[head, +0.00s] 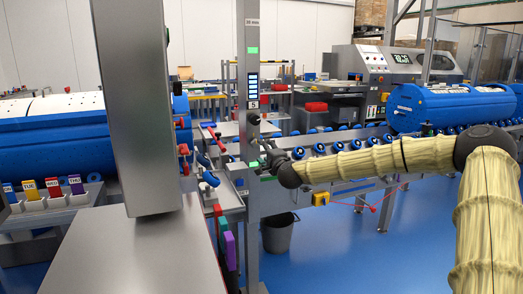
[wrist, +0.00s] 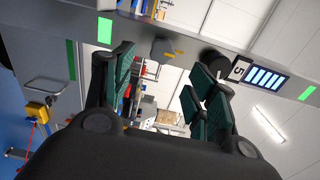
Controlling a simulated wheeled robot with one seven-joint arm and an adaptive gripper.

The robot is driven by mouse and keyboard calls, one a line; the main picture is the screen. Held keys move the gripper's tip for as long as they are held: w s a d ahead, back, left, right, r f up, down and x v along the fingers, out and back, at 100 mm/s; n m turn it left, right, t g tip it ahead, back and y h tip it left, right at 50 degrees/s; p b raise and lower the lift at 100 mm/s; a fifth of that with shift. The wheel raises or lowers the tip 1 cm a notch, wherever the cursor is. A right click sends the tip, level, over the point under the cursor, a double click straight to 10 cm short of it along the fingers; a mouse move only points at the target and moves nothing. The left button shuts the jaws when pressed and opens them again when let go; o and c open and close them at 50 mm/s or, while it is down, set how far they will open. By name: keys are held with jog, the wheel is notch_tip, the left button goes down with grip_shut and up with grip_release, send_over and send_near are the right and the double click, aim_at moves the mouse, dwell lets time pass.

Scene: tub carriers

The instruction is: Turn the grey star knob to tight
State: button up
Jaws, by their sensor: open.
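The upright steel post (head: 252,60) stands in the middle of the head view and crosses the top of the wrist view (wrist: 190,47) sideways. In the wrist view a small grey knob (wrist: 161,47) with yellow marks beside it sits at this post. It looks like the star knob, but its lobes are too small to make out. My gripper (wrist: 158,82) is open and empty, its green-padded fingers spread below the knob in the picture, apart from it. In the head view my gripper (head: 266,162) is close to the post, and I cannot pick out the grey knob there.
A black round knob (wrist: 215,61) and a blue-lit panel (wrist: 265,78) marked 5 are on the same post. A grey column (head: 140,110) blocks part of the left. A rail of blue rollers (head: 340,146) runs behind my arm. A grey bin (head: 277,235) stands on open blue floor.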

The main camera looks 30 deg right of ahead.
jog(key=v, duration=0.3)
jog(key=shift+s, duration=0.4)
jog(key=shift+a, duration=0.1)
